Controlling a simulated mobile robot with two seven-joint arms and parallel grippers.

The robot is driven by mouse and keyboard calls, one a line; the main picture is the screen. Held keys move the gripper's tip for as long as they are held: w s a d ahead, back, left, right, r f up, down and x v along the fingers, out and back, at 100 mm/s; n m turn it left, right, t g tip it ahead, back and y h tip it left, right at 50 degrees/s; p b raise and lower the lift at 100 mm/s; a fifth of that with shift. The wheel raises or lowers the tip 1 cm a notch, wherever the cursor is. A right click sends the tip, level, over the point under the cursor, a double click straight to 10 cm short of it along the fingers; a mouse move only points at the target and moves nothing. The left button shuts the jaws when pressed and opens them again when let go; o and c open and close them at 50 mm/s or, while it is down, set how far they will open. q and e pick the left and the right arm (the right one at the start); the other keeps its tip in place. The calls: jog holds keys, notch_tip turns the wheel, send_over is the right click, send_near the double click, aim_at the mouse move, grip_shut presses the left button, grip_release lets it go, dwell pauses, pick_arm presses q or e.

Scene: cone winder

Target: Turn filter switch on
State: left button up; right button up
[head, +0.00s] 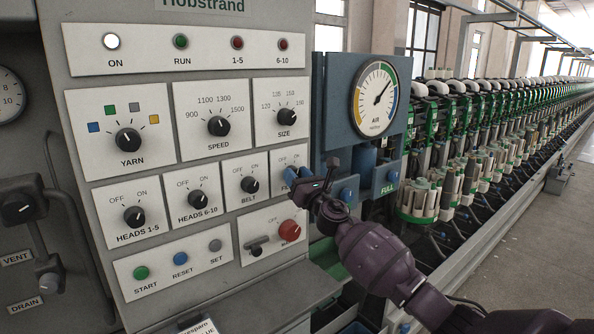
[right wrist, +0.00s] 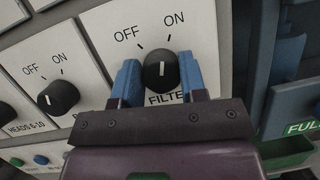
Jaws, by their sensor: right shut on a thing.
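The filter switch (right wrist: 161,70) is a round black knob with a white pointer line, on a white plate marked OFF and ON. In the right wrist view its line points up, nearer the ON mark than OFF. The blue fingers of my right gripper (right wrist: 160,80) sit on either side of the knob and are shut on it. My left gripper is not in view.
The belt switch (head: 250,184) is just left of the filter plate. The red knob (head: 290,230) and a small black lever (head: 256,246) sit below. To the right is a blue panel with an air gauge (head: 375,98) and a FULL label (head: 387,190).

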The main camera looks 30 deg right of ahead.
jog(key=shift+d+m+h+p, duration=0.1)
jog(key=shift+m+h+p, duration=0.65)
jog(key=shift+m, duration=0.85)
jog(key=o, duration=0.9)
jog(key=b+v, duration=0.1)
jog(key=v, duration=0.9)
jog(key=shift+s, duration=0.45)
jog(key=shift+m, duration=0.3)
